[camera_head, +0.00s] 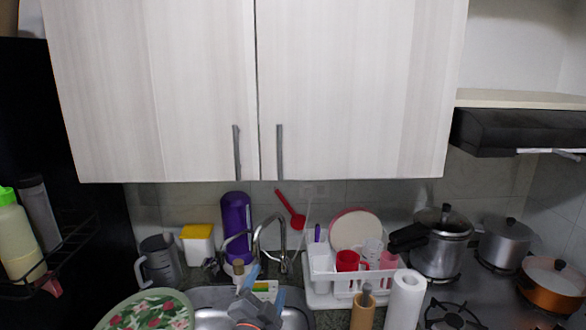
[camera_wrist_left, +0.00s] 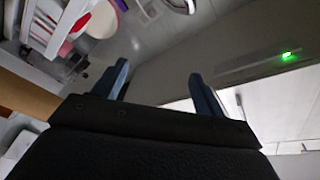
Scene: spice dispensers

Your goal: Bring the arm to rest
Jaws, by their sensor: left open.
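My left gripper (camera_head: 265,287) is low in the middle of the head view, in front of or above the sink. The gripper looks tilted there, since the room behind is slanted. My right gripper is in neither view. No spice dispenser can be made out clearly.
The metal sink (camera_head: 208,297) and faucet (camera_head: 262,226) lie close to the gripper. A white dish rack (camera_head: 318,298), paper towel roll (camera_head: 406,300) and pots (camera_head: 440,250) are to the right. A floral tray (camera_head: 150,312) is front left. Closed cabinets (camera_head: 350,90) hang above.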

